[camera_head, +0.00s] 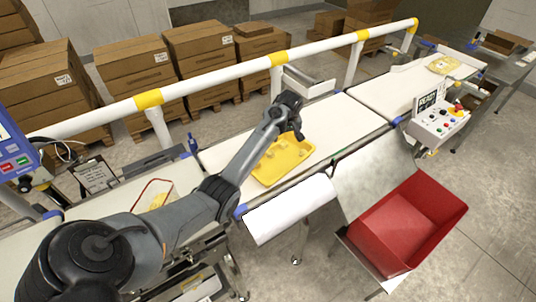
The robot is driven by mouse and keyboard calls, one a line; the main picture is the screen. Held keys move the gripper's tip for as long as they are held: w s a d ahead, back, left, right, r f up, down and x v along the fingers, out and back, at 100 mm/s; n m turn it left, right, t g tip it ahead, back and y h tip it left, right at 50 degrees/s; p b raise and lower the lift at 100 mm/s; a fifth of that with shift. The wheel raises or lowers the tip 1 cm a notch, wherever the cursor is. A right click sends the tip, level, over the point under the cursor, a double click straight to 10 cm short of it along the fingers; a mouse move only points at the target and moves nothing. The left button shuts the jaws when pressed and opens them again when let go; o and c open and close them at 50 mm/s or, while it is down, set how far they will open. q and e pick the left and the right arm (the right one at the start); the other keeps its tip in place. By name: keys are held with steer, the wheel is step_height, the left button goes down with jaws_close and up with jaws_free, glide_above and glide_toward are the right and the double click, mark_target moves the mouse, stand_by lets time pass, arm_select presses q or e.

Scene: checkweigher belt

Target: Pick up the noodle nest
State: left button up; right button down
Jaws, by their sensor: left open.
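A yellow tray (270,178) lies on the white belt in the middle of the view. Small pale yellow pieces (275,151) lie in it, which look like noodle nests; they are too small to tell apart clearly, and my arm hides part of the tray's left side. My left gripper (298,134) is open, above the tray's far edge, with its fingers pointing down. I cannot tell whether it touches anything. My right gripper is out of view.
A red bin (436,205) stands at the front right. A control box with buttons (438,122) sits beside the belt. A white rail with yellow bands (210,82) runs behind the belt. Another yellow tray (441,65) is at the far right. The white belt (340,115) right of my gripper is clear.

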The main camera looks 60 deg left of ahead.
arm_select(q)
steer(key=s+m+y, duration=0.1)
steer(key=s+m, duration=0.2)
steer(key=b, duration=0.2)
glide_above(270, 153)
steer(key=s+d, duration=0.1)
steer(key=d, duration=0.1)
step_height(270, 153, down, 7)
steer(key=shift+d+b+x, duration=0.1)
steer(key=shift+b+x, duration=0.25)
steer(key=shift+x, duration=1.15)
steer(key=shift+d+b+x, duration=0.15)
steer(key=shift+b+x, duration=0.15)
steer(key=shift+x, duration=1.2)
steer(key=shift+f, duration=0.15)
steer(key=shift+c, duration=0.3)
steer(key=c, duration=1)
steer(key=shift+c, duration=0.2)
steer(key=shift+t, duration=0.3)
